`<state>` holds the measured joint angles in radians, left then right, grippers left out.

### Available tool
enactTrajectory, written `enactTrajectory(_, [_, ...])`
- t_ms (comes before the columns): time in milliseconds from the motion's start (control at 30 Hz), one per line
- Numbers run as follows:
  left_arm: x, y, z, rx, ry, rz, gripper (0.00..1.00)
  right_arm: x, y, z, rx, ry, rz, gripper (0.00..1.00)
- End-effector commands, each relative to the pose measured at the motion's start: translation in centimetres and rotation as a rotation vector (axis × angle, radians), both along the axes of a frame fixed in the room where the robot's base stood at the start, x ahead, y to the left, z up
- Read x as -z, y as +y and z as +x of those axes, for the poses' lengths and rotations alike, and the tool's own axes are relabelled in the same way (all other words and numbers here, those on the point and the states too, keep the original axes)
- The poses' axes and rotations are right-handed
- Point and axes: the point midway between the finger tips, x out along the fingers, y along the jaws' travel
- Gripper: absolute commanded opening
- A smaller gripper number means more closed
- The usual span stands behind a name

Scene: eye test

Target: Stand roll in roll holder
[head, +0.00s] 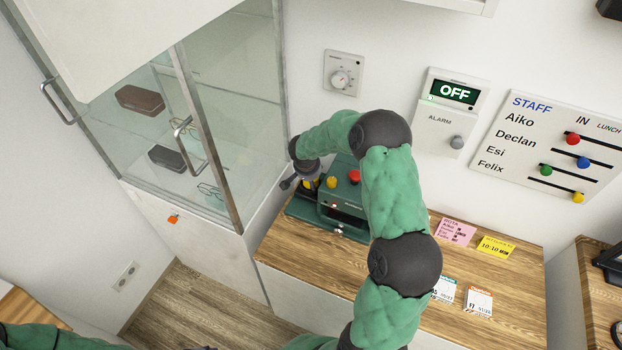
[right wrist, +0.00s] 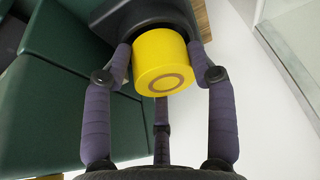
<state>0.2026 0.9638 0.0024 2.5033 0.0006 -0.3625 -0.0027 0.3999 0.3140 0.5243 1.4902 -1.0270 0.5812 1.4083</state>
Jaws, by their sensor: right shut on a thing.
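The yellow roll (right wrist: 162,67) shows in the right wrist view, its round end with a brown ring facing the camera. My right gripper (right wrist: 159,52) is shut on it, with purple-padded fingers on both sides and a third finger below. The roll's far end meets a dark, rounded holder (right wrist: 140,14); how deep it sits there is hidden. In the head view, my right gripper (head: 308,182) is at the left end of the green machine (head: 345,208), and the roll is mostly hidden there. My left gripper is not in view.
The machine, with a yellow and a red knob (head: 354,176), stands on a wooden counter (head: 300,255). A glass cabinet (head: 235,110) rises close to its left. Pink and yellow notes (head: 496,247) and cards lie to the right. The counter's front left part is clear.

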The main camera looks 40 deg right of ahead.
Motion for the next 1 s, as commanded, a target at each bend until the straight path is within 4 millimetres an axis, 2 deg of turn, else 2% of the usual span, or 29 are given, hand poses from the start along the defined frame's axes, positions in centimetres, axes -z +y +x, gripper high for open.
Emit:
enactTrajectory(300, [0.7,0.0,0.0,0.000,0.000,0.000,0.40,0.9,0.2,-0.2,0.000,0.006,0.005,0.24])
enactTrajectory(333, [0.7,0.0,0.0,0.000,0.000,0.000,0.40,0.9,0.2,-0.2,-0.001,0.006,0.005,0.60])
enactTrajectory(400, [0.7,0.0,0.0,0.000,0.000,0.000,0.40,1.0,0.2,-0.3,-0.001,0.008,0.006,0.80])
enactTrajectory(800, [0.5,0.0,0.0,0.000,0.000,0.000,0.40,0.6,0.1,-0.1,-0.001,0.004,0.004,0.81])
enactTrajectory(1000, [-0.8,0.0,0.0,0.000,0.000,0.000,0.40,-0.4,0.1,-0.1,0.000,0.004,0.002,0.81])
